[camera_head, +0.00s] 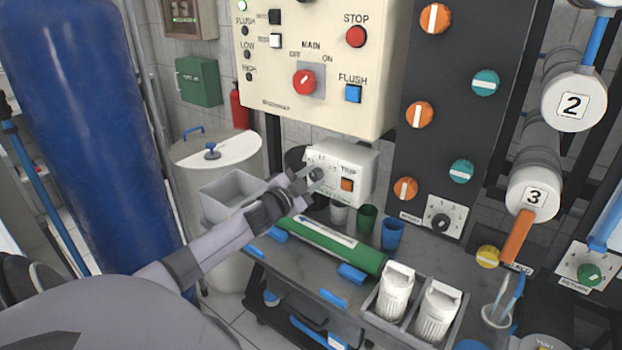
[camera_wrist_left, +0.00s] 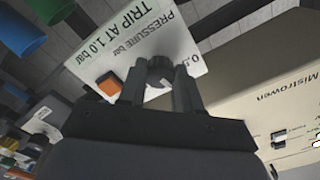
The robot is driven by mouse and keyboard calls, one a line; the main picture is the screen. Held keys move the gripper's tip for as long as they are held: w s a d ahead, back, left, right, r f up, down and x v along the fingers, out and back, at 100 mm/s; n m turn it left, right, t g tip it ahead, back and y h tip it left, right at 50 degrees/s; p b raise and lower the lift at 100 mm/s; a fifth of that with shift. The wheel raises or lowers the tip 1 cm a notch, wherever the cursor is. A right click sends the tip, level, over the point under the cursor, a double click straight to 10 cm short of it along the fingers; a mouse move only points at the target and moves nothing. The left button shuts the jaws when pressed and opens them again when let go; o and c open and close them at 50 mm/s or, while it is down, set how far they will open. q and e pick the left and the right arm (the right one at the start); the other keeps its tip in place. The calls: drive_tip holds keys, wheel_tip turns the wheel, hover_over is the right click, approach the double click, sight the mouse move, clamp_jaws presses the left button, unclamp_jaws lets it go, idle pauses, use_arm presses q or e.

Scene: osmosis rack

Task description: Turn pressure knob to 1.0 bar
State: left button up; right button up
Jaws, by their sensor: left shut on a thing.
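The pressure box is a small white box (camera_head: 354,161) below the large control panel in the head view. In the left wrist view the white box (camera_wrist_left: 137,48) shows the printing "PRESSURE bar" and "TRIP AT 1.0 bar", upside down. It carries a dark knob (camera_wrist_left: 160,68) and an orange square button (camera_head: 347,184). My left gripper (camera_head: 308,178) reaches in from the left and is shut on the knob; its fingers (camera_wrist_left: 160,92) lie on both sides of it. The knob's pointer and most of its scale are hidden. My right gripper is not in view.
The cream control panel (camera_head: 300,110) hangs just above the box. White, green and blue cups (camera_head: 392,233) stand below it, beside a green cylinder (camera_head: 330,245) on the bench. White filter cups (camera_head: 397,288) stand at the front. A black panel with valve knobs is right.

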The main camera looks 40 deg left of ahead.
use_arm(q)
drive_tip(key=shift+m, duration=1.2)
drive_tip(key=o, duration=1)
drive_tip(key=shift+o, duration=0.2)
drive_tip(key=shift+s, duration=0.1)
drive_tip(key=s, duration=0.7)
drive_tip(key=shift+d, duration=0.35)
